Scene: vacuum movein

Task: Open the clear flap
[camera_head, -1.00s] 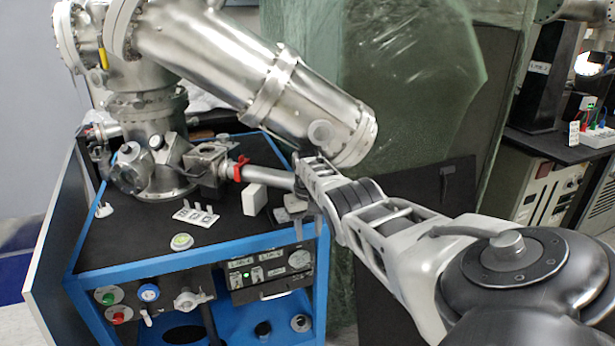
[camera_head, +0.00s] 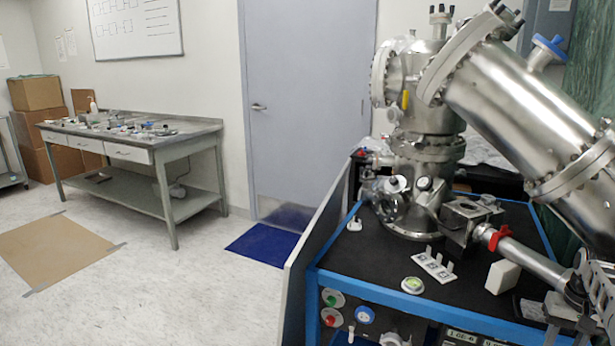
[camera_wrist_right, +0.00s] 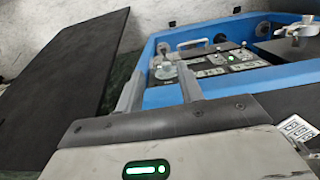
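A clear, greenish plastic sheet (camera_head: 590,95) hangs behind the metal chamber at the right edge of the head view. A glassy round port (camera_head: 388,204) sits low on the left of the steel vacuum chamber (camera_head: 430,130). I cannot tell which of these is the clear flap. My right gripper (camera_wrist_right: 160,85) is open; its two fingers stand apart over the front panel of the blue cart in the right wrist view. It shows partly in the head view's lower right corner, beside the steel rod (camera_head: 525,257). My left gripper is not in view.
The blue cart (camera_head: 430,306) has a black top with a white block (camera_head: 502,277) and a white sample holder (camera_head: 432,265). A grey workbench (camera_head: 150,148) stands at the far left. The floor between them is largely clear. A black panel (camera_wrist_right: 60,75) stands at left in the wrist view.

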